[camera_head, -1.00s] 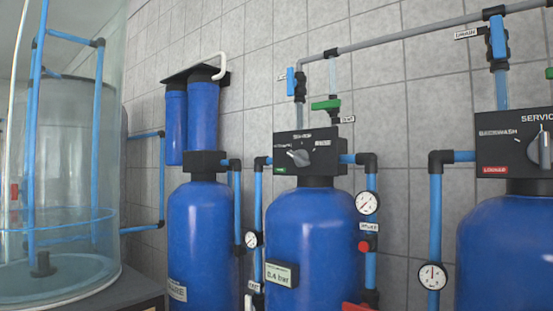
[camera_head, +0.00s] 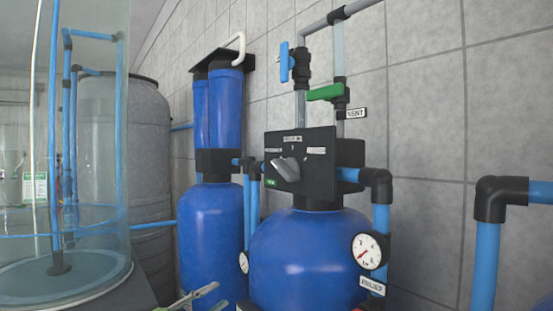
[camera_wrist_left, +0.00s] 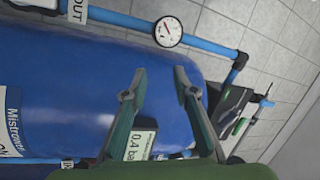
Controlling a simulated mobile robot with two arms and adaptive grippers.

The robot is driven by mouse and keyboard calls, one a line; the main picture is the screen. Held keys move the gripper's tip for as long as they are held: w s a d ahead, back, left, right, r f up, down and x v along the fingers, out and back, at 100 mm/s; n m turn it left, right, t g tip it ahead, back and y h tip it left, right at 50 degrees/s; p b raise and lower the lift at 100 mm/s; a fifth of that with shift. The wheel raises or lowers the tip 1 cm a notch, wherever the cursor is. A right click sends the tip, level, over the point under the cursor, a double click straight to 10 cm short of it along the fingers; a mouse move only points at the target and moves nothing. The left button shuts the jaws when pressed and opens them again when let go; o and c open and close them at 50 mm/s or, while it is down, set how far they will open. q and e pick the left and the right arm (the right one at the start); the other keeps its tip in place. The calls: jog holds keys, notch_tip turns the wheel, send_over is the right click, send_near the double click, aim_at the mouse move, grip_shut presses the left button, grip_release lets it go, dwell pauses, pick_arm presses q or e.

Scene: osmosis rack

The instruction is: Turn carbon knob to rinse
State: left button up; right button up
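A grey pointer knob (camera_head: 285,168) sits on the black control box (camera_head: 318,160) on top of a blue tank (camera_head: 305,260). The pointer is slanted, and the labels around it are too small to read. In the left wrist view the black control box (camera_wrist_left: 233,105) shows at the right, beyond the fingers. My left gripper (camera_head: 222,293) shows at the bottom edge of the head view, below and left of the knob, apart from it. In the left wrist view the gripper (camera_wrist_left: 158,78) is open and empty, facing the blue tank (camera_wrist_left: 80,85). My right gripper is not seen.
Blue pipes (camera_head: 381,222) and a round gauge (camera_head: 370,250) stand right of the tank. A green-handled valve (camera_head: 326,92) is above the box. A second blue tank (camera_head: 208,235) and a clear cylinder (camera_head: 100,170) stand left. A 0.4 bar display (camera_wrist_left: 140,143) shows near the fingers.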

pick_arm(q)
jog(key=s+d+r+m+g+h+p, duration=0.1)
jog(key=s+d+r+m+g, duration=0.2)
jog(key=r, duration=0.7)
jog(key=s+r+m+g+h+p, duration=0.1)
jog(key=s+r+m+h, duration=0.3)
jog(key=r, duration=0.6)
jog(key=m+g+y+p, duration=0.1)
jog(key=m+y+p, duration=0.1)
jog(key=m+y, duration=0.3)
send_near(279, 170)
jog(key=shift+m+h, duration=0.4)
jog(key=shift+h, duration=0.1)
jog(key=p+x, duration=0.6)
jog(key=x, duration=0.1)
jog(key=shift+w+d+f, duration=0.15)
jog(key=shift+w+f, duration=0.05)
jog(key=shift+w, duration=0.05)
jog(key=shift+w+d+f, duration=0.15)
jog(key=shift+w+d, duration=0.25)
jog(key=shift+d, duration=0.05)
jog(key=shift+w+d, duration=0.1)
jog(key=shift+d, duration=0.05)
jog(key=shift+f, duration=0.1)
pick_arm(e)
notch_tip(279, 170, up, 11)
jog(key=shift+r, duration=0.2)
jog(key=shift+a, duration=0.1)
pick_arm(q)
grip_shut()
